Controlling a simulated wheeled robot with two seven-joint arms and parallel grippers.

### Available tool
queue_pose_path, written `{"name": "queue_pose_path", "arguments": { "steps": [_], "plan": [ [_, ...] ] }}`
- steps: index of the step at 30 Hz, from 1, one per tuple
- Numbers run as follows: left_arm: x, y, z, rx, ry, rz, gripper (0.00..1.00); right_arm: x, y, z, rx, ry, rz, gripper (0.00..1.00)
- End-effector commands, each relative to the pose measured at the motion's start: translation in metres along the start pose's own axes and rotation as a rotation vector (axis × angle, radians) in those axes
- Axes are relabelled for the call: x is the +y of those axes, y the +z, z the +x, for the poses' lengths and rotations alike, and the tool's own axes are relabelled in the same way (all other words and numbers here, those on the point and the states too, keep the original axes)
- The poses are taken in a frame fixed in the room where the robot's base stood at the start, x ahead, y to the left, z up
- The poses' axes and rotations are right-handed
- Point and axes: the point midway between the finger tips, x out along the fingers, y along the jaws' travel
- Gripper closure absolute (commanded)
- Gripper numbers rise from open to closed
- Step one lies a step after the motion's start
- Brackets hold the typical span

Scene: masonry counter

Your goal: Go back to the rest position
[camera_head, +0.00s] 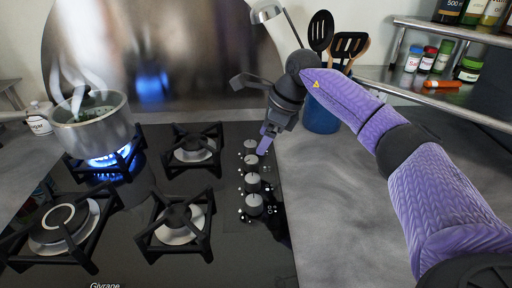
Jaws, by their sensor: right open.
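My right arm, in a purple sleeve, reaches in from the right side of the head view. My right gripper (251,116) is open, with its fingers spread apart and nothing seen between them. It is over the right side of the black cooktop (133,235). Its lower finger is close to the upper knobs of the row of control knobs (253,182); I cannot tell whether it touches one. My left gripper does not show.
A steaming pot (100,133) stands over a lit blue flame at the back left burner. A blue utensil holder (321,118) stands behind my right arm. A shelf (455,30) with jars is at the upper right. The grey counter (325,215) right of the cooktop is clear.

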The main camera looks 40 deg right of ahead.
Motion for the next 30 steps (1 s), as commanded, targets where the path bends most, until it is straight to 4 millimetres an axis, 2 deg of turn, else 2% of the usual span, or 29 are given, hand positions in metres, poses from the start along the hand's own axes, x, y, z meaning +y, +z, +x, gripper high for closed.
{"name": "queue_pose_path", "arguments": {
  "steps": [1,5,20,27,30],
  "plan": [
    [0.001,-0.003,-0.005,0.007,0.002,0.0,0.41,0.0,0.001,-0.013,-0.002,-0.002,0.0,0.13],
    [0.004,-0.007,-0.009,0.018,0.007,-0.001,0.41,0.0,0.001,-0.028,-0.001,-0.001,0.0,0.13],
    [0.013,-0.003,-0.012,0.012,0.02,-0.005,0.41,0.0,0.001,-0.033,-0.001,0.0,-0.001,0.13],
    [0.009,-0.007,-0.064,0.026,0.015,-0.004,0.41,0.002,0.024,-0.091,-0.015,-0.015,-0.007,0.13],
    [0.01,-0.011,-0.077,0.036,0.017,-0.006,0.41,0.002,0.029,-0.105,-0.018,-0.018,-0.008,0.13]
  ]
}}
